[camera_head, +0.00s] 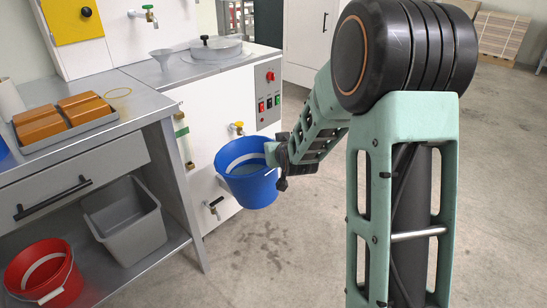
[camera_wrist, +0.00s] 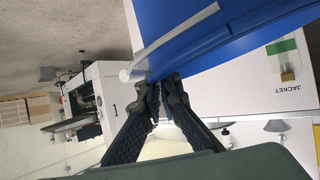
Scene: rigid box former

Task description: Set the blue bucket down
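The blue bucket (camera_head: 248,185) is upright in the air in front of the white machine, below a yellow-handled tap. A greyish surface shows inside it; I cannot tell whether it is liquid. My gripper (camera_head: 275,157) is at the bucket's right side, near the rim. In the wrist view, the blue bucket wall (camera_wrist: 215,35) and its pale handle fill the upper right. My gripper's dark fingers (camera_wrist: 163,84) are close together at the bucket's edge, shut on it. The exact contact, rim or handle, is partly hidden.
A metal bench (camera_head: 140,98) at left carries a tray of orange blocks (camera_head: 72,112). Its lower shelf holds a grey bin (camera_head: 128,220) and a red bucket (camera_head: 45,275). A lower tap (camera_head: 213,207) juts from the machine (camera_head: 200,150). The floor (camera_head: 265,255) below is clear, with damp-looking spots.

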